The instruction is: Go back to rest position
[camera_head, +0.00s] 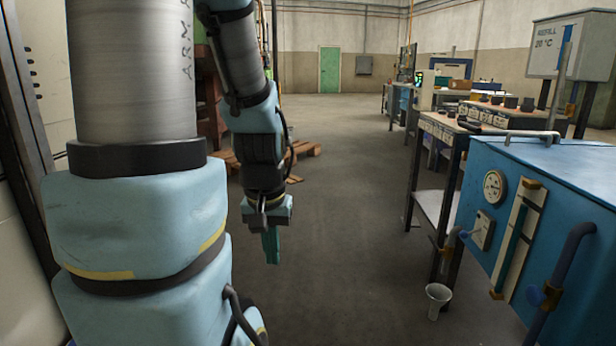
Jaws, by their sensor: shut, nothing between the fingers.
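My arm fills the left side of the view, with its upper links close to the camera. My gripper (271,246) hangs from the arm's end and points down over open floor, left of the picture's middle. Its teal fingers are together, with nothing between them. It touches no object that I can see.
A blue machine (545,215) with a gauge and pipes stands at the right. A wooden pallet (305,149) lies behind my arm. The middle floor is clear toward a green door (330,70).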

